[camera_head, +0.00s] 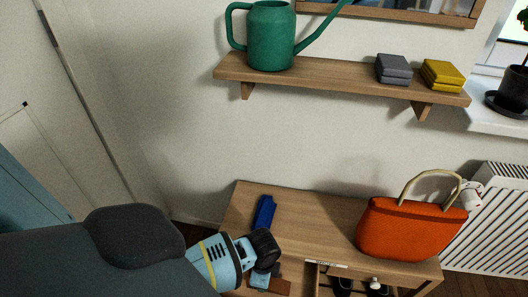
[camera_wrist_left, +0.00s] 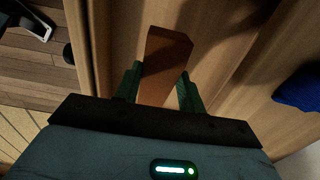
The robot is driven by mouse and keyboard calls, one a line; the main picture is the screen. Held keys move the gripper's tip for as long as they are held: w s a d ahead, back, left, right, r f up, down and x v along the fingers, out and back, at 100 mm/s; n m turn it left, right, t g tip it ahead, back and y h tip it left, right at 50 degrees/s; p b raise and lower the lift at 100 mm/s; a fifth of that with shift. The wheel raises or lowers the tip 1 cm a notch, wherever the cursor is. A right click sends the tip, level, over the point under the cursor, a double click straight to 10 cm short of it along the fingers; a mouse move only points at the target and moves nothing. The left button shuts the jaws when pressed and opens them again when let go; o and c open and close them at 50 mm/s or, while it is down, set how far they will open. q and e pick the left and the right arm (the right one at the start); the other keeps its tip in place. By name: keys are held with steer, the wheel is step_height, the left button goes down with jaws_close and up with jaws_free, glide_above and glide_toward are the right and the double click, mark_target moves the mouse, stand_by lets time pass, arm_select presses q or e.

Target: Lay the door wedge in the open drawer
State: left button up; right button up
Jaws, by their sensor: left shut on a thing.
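The door wedge appears as a reddish-brown block (camera_wrist_left: 165,62) in the left wrist view. It also shows low in the head view (camera_head: 281,286), partly hidden by my gripper. My left gripper (camera_wrist_left: 158,90) is shut on it, with one green finger on each side; it also shows in the head view (camera_head: 267,281). Below the wedge is a wooden surface with a raised front edge (camera_wrist_left: 88,50), which looks like the open drawer. Whether the wedge touches it, I cannot tell. My right gripper is in neither view.
A blue item (camera_head: 264,212) lies on the wooden bench (camera_head: 315,215), with an orange bag (camera_head: 410,228) at its right. Dark shoes (camera_head: 343,286) sit below the bench top. A wall shelf (camera_head: 330,82) holds a green watering can (camera_head: 270,36).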

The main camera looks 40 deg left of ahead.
arm_select(q)
steer(key=shift+f, duration=0.2)
step_height(320, 180, down, 3)
steer(key=shift+f+b, duration=0.1)
steer(key=shift+b, duration=0.65)
steer(key=shift+f, duration=0.2)
steer(key=o, duration=1)
steer(key=shift+r, duration=0.15)
